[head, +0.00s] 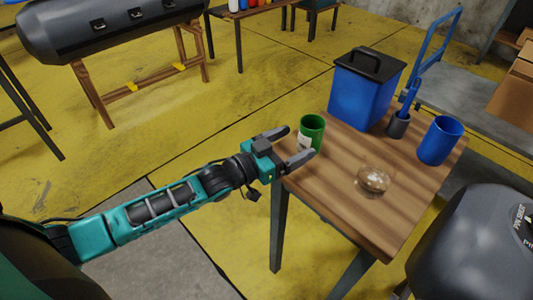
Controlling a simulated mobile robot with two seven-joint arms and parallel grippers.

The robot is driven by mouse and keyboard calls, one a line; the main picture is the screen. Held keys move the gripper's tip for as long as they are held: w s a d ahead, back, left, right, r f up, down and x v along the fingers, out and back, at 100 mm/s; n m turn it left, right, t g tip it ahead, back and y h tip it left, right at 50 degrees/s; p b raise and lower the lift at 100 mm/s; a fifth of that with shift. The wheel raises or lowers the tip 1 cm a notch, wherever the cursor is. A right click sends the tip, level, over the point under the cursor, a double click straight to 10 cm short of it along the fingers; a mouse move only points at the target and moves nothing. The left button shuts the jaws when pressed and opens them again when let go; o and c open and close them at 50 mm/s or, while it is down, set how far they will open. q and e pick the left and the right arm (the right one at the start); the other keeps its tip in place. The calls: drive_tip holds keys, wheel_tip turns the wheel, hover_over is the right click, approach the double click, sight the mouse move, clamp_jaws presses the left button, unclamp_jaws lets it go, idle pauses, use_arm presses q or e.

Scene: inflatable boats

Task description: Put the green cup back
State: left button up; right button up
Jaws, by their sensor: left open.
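The green cup (313,131) stands upright near the left edge of the small wooden table (345,205), with a pale label on its side. My left gripper (295,144) reaches in from the left with its fingers open, one towards the far side and one towards the near side of the cup. I cannot tell whether either finger touches it. My right gripper is not in view.
On the table are a blue box with a black handled lid (363,88), a blue cup (440,140), a dark holder with a blue tool (398,122) and a glass dish (374,180). A dark inflatable (480,245) is at the right.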

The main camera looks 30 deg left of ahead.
use_arm(q)
drive_tip(key=v, duration=0.7)
drive_tip(key=s+d+f+n+g+y, duration=0.3)
drive_tip(key=s+f+y, duration=0.3)
drive_tip(key=s+f, duration=0.7)
drive_tip(key=shift+f+g+y+p, duration=0.25)
drive_tip(key=shift+g+y+p, duration=0.15)
drive_tip(key=shift+g, duration=0.5)
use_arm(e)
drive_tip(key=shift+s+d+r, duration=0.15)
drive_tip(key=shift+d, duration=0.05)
use_arm(q)
drive_tip(key=shift+d, duration=0.1)
drive_tip(key=shift+s+a+r+p, duration=0.1)
drive_tip(key=shift+a+r+p, duration=0.1)
drive_tip(key=shift+r+p, duration=0.95)
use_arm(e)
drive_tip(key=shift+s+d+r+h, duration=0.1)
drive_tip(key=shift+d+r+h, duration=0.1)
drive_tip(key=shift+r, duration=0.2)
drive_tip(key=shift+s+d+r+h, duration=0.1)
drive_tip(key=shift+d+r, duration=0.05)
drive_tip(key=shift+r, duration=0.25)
